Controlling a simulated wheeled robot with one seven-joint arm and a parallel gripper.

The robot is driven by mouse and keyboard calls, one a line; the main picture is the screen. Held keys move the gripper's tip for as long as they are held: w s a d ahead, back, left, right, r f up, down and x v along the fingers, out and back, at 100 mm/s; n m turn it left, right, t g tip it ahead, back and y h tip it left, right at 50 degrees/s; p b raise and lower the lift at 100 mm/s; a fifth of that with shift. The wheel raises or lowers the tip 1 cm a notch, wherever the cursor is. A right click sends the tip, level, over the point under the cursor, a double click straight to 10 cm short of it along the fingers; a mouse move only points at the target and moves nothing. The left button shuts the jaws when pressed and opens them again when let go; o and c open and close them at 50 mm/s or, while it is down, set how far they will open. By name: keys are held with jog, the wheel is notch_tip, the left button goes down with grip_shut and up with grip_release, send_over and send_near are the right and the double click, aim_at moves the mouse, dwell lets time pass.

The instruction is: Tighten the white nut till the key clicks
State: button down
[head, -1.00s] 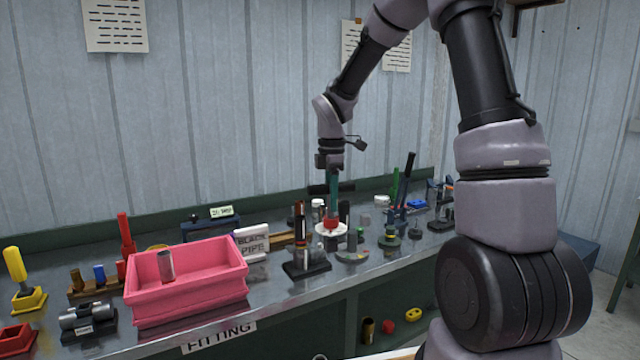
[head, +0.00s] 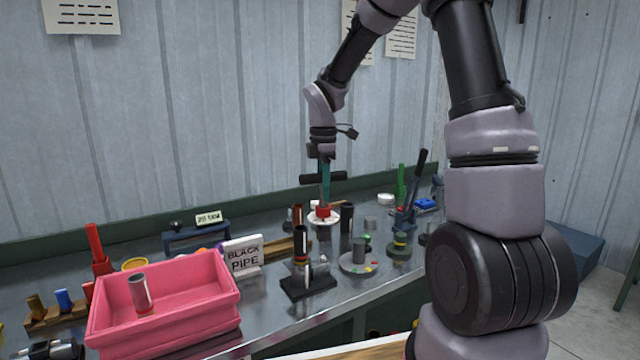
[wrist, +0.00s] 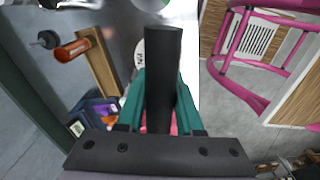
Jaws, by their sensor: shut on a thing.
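My gripper (head: 325,188) is shut on a black bar-shaped key handle (head: 308,177), above the bench. In the wrist view the black handle (wrist: 163,75) stands between my two teal fingers (wrist: 160,105). Below the grip in the head view is a red piece (head: 323,211), over a white round part (head: 317,221) on the bench. I cannot tell whether that white part is the nut. The key's lower end and its contact with the nut are hidden or too small to tell.
A pink bin (head: 165,313) holding a grey cylinder (head: 140,293) stands at front left, with a BLACK PIPE sign (head: 243,258) behind. A black stand (head: 307,283) and a round grey tray (head: 352,265) lie in front of my gripper. Several tools stand at right.

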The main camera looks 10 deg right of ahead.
aim_at(323, 206)
jog(key=shift+w, duration=0.15)
jog(key=shift+f+n, duration=0.1)
jog(key=shift+n, duration=0.5)
jog(key=shift+f, duration=3.4)
